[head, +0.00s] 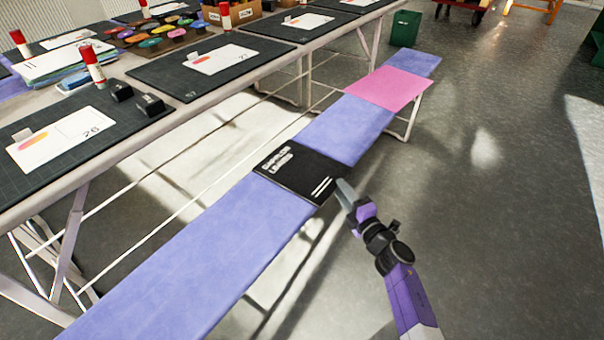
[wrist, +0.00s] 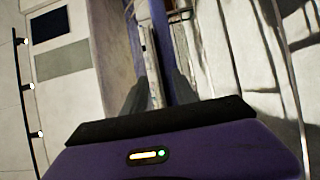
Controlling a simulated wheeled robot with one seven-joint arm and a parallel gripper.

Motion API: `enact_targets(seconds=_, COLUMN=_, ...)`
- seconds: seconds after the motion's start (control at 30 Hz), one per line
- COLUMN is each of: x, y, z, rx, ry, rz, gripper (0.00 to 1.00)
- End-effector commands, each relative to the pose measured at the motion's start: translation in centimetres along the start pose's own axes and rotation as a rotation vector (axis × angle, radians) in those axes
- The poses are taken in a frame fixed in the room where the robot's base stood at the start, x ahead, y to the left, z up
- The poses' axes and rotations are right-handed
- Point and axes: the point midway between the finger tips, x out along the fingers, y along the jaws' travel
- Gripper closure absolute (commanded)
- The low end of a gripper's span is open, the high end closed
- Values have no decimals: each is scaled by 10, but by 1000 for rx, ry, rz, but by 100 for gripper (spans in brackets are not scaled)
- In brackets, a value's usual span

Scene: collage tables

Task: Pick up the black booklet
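The black booklet (head: 296,172), with white lettering and white stripes, lies flat on a long purple bench (head: 200,255). It reaches the bench's right-hand edge. My gripper (head: 342,192) is at that edge, its fingertips right beside the booklet's near right corner; I cannot tell whether they touch it. In the wrist view the two grey fingers of my gripper (wrist: 158,97) stand apart, with a narrow pale and purple strip running between and beyond them. The booklet cannot be made out clearly in the wrist view.
A pink sheet (head: 388,88) lies farther along the bench. Left of it stands a table with dark mats (head: 190,88), white cards, red glue sticks and black blocks (head: 150,104). A green bin (head: 404,28) stands beyond the bench. The grey floor (head: 500,200) at right is clear.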

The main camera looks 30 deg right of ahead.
Motion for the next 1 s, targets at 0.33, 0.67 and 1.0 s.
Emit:
enact_targets(seconds=0.33, x=2, y=0, z=0, rx=1, ry=0, rz=0, gripper=84)
enact_targets(seconds=0.67, x=2, y=0, z=0, rx=1, ry=0, rz=0, gripper=100)
enact_targets(seconds=1.0, x=2, y=0, z=0, rx=0, ry=0, rz=-1, gripper=100)
